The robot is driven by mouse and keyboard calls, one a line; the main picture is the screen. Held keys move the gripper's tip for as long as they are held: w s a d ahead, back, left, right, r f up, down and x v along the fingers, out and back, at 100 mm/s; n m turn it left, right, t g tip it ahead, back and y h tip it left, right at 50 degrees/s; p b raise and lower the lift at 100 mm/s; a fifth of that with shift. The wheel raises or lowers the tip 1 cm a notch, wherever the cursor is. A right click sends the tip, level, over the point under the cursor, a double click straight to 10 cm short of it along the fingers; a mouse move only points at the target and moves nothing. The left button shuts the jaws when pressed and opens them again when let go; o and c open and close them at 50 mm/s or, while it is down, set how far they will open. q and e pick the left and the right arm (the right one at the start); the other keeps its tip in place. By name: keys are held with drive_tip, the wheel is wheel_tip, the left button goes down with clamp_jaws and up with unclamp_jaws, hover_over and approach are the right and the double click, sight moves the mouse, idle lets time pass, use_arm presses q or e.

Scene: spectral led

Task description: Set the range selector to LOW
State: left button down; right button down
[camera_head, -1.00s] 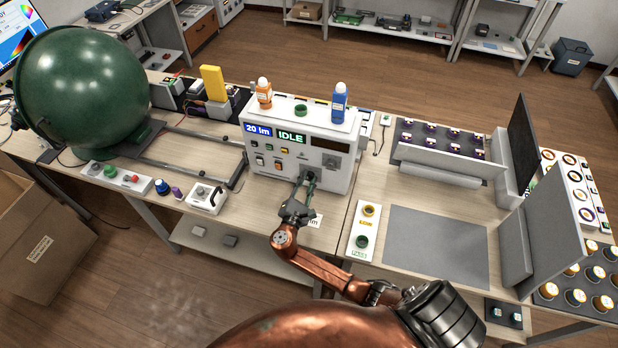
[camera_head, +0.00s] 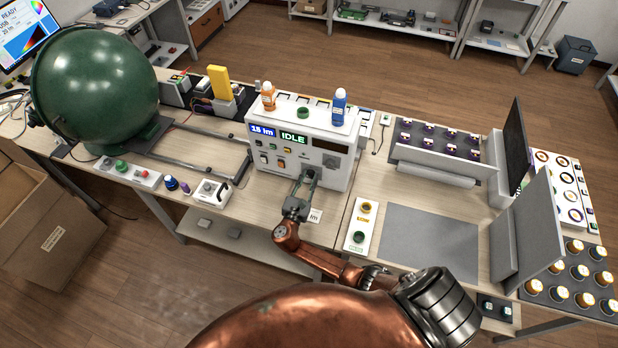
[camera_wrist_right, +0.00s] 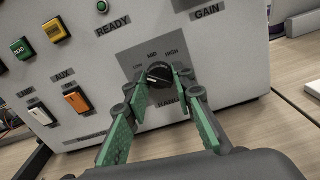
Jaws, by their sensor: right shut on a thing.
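The range selector is a round black knob (camera_wrist_right: 159,74) on a grey plate marked LOW, MID and HIGH, with RANGE below, in the right wrist view. A pale mark shows on its face, but I cannot tell which label it points to. My right gripper (camera_wrist_right: 160,76) has its green-padded fingers on either side of the knob and is shut on it. In the head view the same gripper (camera_head: 307,177) reaches the lower front of the white instrument box (camera_head: 270,176) and hides the knob. My left gripper is not in view.
The box's displays read 15 lm (camera_head: 262,131) and IDLE (camera_head: 294,138). Orange (camera_head: 269,97) and blue (camera_head: 339,107) bottles stand on top. A green sphere (camera_head: 95,85) is at left. A white control box (camera_head: 210,193) stands near the front edge. A grey mat (camera_head: 440,243) lies clear at right.

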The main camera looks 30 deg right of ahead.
idle(0.3)
drive_tip(key=c, duration=1.6)
unclamp_jaws()
drive_tip(key=v, duration=1.2)
